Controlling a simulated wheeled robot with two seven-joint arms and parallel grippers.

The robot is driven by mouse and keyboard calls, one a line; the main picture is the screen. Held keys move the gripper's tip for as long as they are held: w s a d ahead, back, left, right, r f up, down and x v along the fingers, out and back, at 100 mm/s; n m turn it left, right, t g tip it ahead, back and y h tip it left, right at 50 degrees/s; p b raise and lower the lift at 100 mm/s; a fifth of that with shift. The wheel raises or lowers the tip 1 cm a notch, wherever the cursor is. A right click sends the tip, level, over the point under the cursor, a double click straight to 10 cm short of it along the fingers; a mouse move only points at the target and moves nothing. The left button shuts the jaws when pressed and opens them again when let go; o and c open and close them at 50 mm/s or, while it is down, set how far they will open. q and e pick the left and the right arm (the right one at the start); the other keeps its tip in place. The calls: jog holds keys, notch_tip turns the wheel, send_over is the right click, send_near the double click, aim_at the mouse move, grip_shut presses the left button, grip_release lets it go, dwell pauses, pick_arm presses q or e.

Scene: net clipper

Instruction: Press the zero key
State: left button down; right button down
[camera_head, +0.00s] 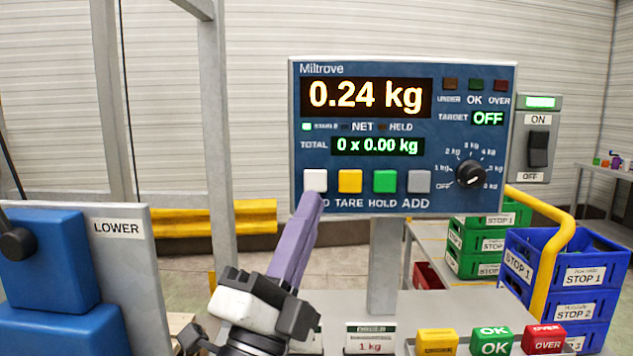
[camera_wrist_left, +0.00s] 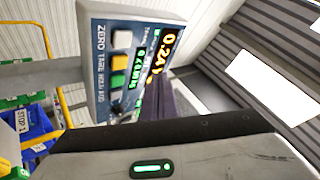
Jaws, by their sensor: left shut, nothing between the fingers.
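The scale panel (camera_head: 340,65) faces me and reads 0.24 kg, with a total of 0 x 0.00 kg. The white zero key (camera_head: 315,180) is the leftmost of the row of keys; its label below is partly hidden by my gripper. In the left wrist view the white key (camera_wrist_left: 122,40) shows beside the word ZERO. My left gripper (camera_head: 314,203) is shut and empty, its purple fingers pointing up with the tips just below the white key in the head view. I cannot tell whether the tips touch the panel. My right gripper is not in view.
Yellow tare, green hold and grey add keys (camera_head: 419,181) sit right of the white key. A dial (camera_head: 470,173) and an on/off switch (camera_head: 538,150) are further right. Blue crates (camera_head: 590,270) stand at right; a LOWER board (camera_head: 130,260) stands at left.

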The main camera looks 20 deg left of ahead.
pick_arm(q)
jog(key=b, duration=0.1)
send_near(320, 171)
jog(key=shift+s+d+r+x, duration=0.1)
jog(key=shift+x, duration=0.6)
jog(key=shift+s+d+r+x, duration=0.1)
jog(key=shift+x, duration=0.65)
jog(key=shift+s+d+r+x, duration=0.1)
jog(key=shift+x, duration=0.6)
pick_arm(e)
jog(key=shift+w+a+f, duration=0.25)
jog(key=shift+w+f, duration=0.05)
pick_arm(q)
jog(key=shift+w, duration=0.15)
jog(key=shift+w+a+b, duration=0.15)
jog(key=shift+w+b, duration=0.15)
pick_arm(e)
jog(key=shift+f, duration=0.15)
pick_arm(q)
jog(key=shift+w+a, duration=0.1)
jog(key=shift+w, duration=0.25)
dwell(0.4)
dwell(0.3)
jog(key=shift+s+d, duration=0.2)
jog(key=shift+s, duration=0.6)
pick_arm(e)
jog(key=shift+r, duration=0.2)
